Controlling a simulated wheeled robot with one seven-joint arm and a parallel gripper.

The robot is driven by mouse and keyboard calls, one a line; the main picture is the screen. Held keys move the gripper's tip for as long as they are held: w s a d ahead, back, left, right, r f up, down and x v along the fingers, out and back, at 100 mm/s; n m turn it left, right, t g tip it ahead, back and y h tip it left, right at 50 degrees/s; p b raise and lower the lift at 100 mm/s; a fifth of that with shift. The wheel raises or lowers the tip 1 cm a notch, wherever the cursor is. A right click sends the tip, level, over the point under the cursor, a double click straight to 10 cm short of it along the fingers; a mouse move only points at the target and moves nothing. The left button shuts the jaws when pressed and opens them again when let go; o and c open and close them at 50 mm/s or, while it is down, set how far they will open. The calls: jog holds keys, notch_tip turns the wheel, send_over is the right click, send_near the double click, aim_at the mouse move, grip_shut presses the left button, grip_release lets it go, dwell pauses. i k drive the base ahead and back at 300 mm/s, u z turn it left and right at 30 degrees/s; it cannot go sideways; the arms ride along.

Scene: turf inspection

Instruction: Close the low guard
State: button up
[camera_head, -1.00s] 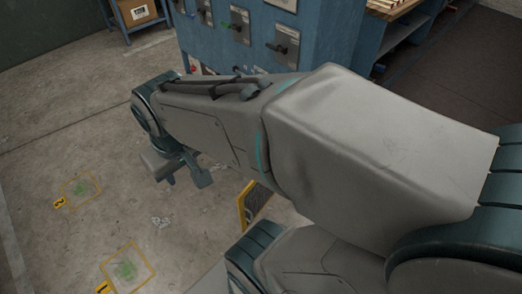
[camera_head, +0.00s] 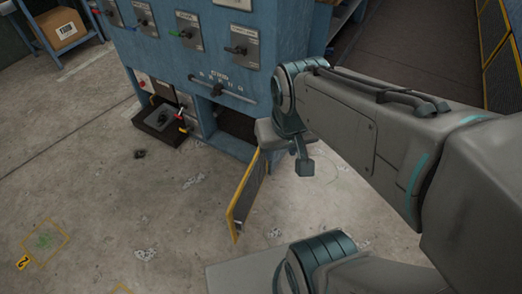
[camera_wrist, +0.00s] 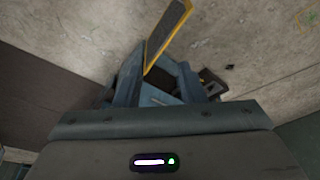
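The low guard (camera_head: 248,196) is a dark panel with a yellow edge. It stands swung out from the bottom of the blue cabinet (camera_head: 186,52), beside a dark low opening (camera_head: 235,124). It also shows in the wrist view (camera_wrist: 168,38), sticking out from the cabinet (camera_wrist: 126,88). My gripper (camera_head: 303,165) hangs to the right of the guard in the head view, apart from it in the picture. Its fingers are small and partly hidden there and do not show in the wrist view, so I cannot tell their opening.
A dark tray-like drawer (camera_head: 160,124) juts from the cabinet's lower left. Levers and a long handle (camera_head: 222,90) are on its front. A cardboard box (camera_head: 58,27) sits on a blue rack at back left. The concrete floor left of the guard is mostly clear.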

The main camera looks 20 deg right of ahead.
aim_at(237, 212)
jog(key=i, duration=0.5)
jog(key=k, duration=1)
jog(key=u, duration=1.8)
jog(key=i, duration=1.25)
jog(key=z, duration=2.2)
